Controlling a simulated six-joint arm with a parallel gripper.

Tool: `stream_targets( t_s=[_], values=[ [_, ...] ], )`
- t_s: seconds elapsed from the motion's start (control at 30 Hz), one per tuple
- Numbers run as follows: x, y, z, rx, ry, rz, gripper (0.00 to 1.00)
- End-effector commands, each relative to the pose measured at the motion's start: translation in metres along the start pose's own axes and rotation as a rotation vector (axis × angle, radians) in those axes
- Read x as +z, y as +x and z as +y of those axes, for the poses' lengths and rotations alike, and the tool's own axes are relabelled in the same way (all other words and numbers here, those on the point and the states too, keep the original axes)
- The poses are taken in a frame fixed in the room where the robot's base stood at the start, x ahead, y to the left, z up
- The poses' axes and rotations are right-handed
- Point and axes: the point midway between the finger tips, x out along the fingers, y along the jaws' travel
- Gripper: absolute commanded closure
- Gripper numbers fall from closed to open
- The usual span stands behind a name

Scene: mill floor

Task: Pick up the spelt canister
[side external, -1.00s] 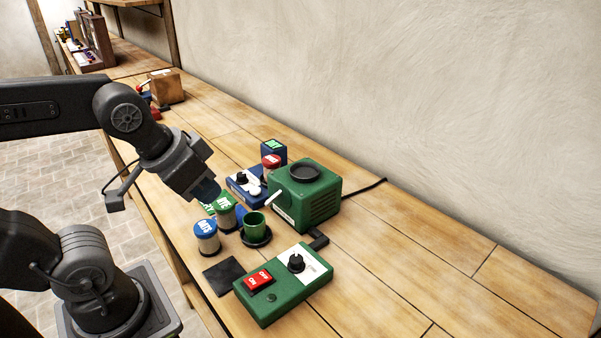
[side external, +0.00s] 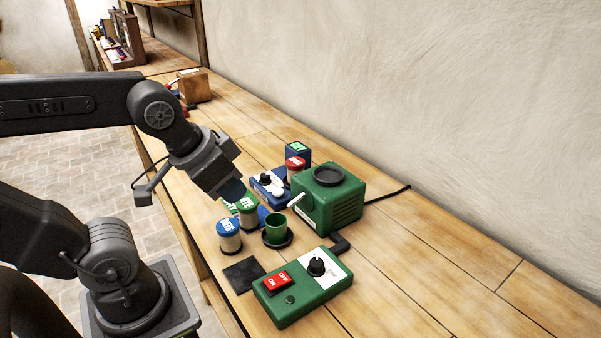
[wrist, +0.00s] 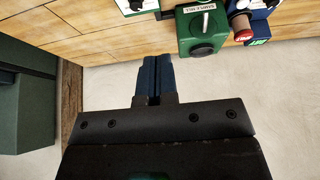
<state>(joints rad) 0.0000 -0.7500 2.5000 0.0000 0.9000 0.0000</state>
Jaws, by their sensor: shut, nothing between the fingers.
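No label clearly reads spelt in any view. A red-lidded canister (side external: 295,165) stands behind the green mill at the blue device; its label is too small to read. It also shows at the top right of the wrist view (wrist: 240,24). A blue-lidded canister (side external: 229,238) and a green-lidded canister (side external: 247,215) stand upright at the front left of the mill. The lettering on their lids is hard to read. My gripper (side external: 236,192) is shut and empty above the green-lidded canister, partly covering what lies behind. Its blue fingertips are together in the wrist view (wrist: 154,62).
The green mill (side external: 335,208) has a crank and a cable on the bench. A green cup (side external: 276,227) on a dark base stands before it. A green control box (side external: 290,300) and black pad (side external: 243,275) lie in front. The bench is clear at right.

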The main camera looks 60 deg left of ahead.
Motion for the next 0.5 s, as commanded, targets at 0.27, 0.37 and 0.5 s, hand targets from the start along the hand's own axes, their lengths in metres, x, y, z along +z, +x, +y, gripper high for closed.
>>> stream_targets(
  t_s=[0.27, 0.37, 0.5],
  values=[
    [0.0000, 0.0000, 0.0000, 0.000, 0.000, 0.000, 1.00],
    [0.0000, 0.0000, 0.0000, 0.000, 0.000, 0.000, 1.00],
    [0.0000, 0.0000, 0.0000, 0.000, 0.000, 0.000, 0.97]
  ],
)
